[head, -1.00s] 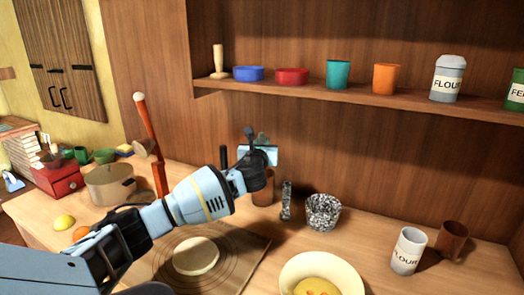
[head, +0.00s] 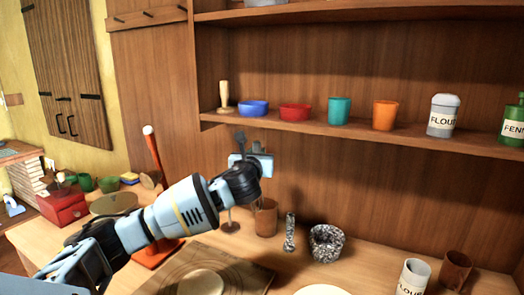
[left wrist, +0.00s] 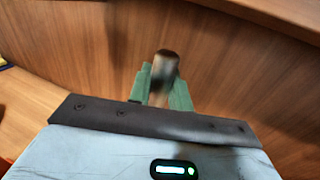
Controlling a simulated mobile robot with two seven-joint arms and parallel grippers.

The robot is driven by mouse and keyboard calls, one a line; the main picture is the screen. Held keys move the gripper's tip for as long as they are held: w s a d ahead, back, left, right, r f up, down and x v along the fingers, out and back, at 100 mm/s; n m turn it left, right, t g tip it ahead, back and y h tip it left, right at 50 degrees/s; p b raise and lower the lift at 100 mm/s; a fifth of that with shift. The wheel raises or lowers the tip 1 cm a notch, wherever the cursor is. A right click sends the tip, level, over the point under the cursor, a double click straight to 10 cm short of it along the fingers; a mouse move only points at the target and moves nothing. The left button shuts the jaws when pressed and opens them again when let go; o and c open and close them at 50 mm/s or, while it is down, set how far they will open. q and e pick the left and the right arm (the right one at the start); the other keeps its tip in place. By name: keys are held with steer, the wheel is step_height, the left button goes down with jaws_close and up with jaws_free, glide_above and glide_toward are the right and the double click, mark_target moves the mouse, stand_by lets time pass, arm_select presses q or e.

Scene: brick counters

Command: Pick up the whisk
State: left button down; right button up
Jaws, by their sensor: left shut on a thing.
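My left gripper (head: 254,165) is shut on an upright handle, taken to be the whisk (left wrist: 165,66). In the left wrist view its blurred, brown and dark rounded end stands between the green finger pads (left wrist: 160,88). In the head view a dark tip (head: 241,138) sticks up above the gripper. A brown cup (head: 266,219) stands on the counter just below the gripper. My right gripper is not in view.
A shelf (head: 330,131) with bowls and cups runs behind and above the gripper. A speckled mortar (head: 326,243) and speckled pestle (head: 290,232) stand right of the cup. A red stand (head: 158,251) is behind my left arm. A board (head: 245,277) lies in front.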

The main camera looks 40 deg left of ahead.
arm_select(q)
steer(key=s+d, duration=0.4)
steer(key=s, duration=0.8)
steer(key=shift+s, duration=0.25)
